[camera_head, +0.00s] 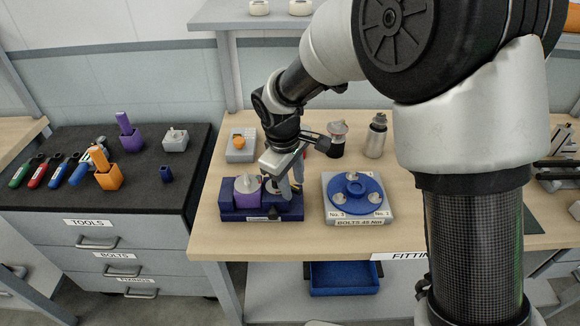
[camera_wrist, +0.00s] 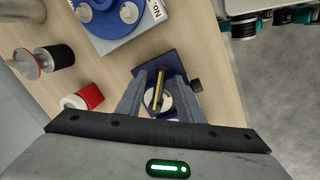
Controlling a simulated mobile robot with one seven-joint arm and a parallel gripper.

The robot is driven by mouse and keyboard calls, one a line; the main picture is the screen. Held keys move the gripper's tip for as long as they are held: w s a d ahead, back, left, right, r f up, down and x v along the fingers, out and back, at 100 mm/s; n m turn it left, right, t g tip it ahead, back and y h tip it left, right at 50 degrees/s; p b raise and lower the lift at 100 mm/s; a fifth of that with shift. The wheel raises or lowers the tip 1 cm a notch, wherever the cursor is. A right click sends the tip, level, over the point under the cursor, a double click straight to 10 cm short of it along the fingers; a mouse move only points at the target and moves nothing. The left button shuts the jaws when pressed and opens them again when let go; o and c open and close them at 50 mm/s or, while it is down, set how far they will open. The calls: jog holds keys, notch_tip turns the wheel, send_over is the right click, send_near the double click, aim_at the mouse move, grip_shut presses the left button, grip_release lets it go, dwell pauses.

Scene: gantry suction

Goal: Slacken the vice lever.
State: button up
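A dark blue vice (camera_head: 230,213) stands near the front left of the wooden bench, with a purple block (camera_head: 247,192) on its left part. The vice also shows in the wrist view (camera_wrist: 177,70). My gripper (camera_head: 272,186) is over the right part of the vice, pointing down, and hides much of it in the head view. In the wrist view my gripper's two fingers (camera_wrist: 157,97) are apart. A narrow dark and yellow bar, perhaps the lever (camera_wrist: 159,88), shows in the gap between them, over a pale round part. I cannot tell whether the fingers touch it.
Right of the vice is a grey plate with a blue disc (camera_head: 352,188). Behind stand a dark container (camera_head: 337,147), a silver bottle (camera_head: 375,137) and a grey box (camera_head: 241,146). A red-and-white cylinder (camera_wrist: 82,98) lies near the vice. The tool cabinet (camera_head: 110,200) is left.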

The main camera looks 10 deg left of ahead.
jog(key=s+a+r+p, duration=0.1)
jog(key=s+r, duration=0.2)
jog(key=r, duration=1.3)
jog(key=shift+r, duration=0.4)
jog(key=shift+a, duration=0.1)
